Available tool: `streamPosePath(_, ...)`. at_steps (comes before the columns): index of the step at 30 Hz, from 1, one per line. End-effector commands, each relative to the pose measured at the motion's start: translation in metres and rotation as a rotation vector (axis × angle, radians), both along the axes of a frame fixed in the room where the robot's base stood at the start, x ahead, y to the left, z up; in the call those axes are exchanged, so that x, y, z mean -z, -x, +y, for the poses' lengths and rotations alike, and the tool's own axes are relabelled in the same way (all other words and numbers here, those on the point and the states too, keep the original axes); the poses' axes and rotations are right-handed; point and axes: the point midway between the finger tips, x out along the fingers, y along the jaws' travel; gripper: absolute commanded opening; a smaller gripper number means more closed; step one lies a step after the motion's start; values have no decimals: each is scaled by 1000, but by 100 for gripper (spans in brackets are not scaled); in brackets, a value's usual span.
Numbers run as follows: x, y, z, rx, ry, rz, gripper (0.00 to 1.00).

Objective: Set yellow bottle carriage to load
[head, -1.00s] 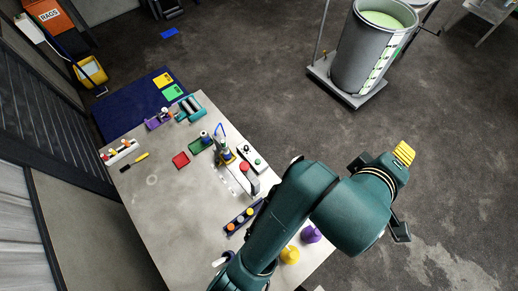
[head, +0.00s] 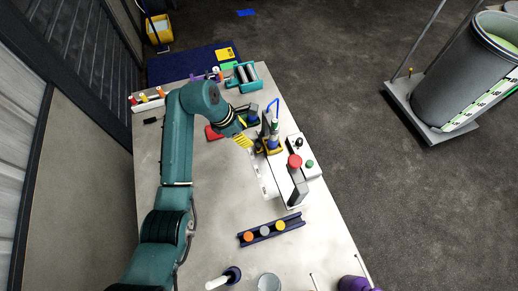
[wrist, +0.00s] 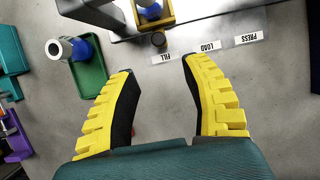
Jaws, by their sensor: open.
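The yellow bottle carriage (wrist: 168,14) is cut off by the top edge of the wrist view. It holds a blue-and-white bottle, and a dark round knob (wrist: 158,39) shows at its front. It stands by the FILL label (wrist: 161,59); the LOAD label (wrist: 209,47) and PRESS label (wrist: 249,38) lie farther right. In the head view the carriage (head: 272,148) is at the foot of the dispenser column. My gripper (wrist: 158,68) is open and empty, its yellow fingers pointing toward the carriage, apart from it. In the head view my gripper (head: 243,142) is just left of the carriage.
A green tray (wrist: 88,77) with another blue bottle (wrist: 77,48) stands left of the carriage. A button box (head: 305,157) is at its right. A rail with coloured caps (head: 270,230) lies nearer. The table's middle (head: 215,210) is clear.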

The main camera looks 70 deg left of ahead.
Motion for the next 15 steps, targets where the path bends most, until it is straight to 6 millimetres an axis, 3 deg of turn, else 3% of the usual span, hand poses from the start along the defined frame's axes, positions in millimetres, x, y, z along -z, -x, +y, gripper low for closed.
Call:
streamPosePath(1,16,-5,-2,3,4,2,48)
streamPosePath(9,77,-30,-2,2,0,2,48)
streamPosePath(15,107,-43,-2,2,-1,1,48)
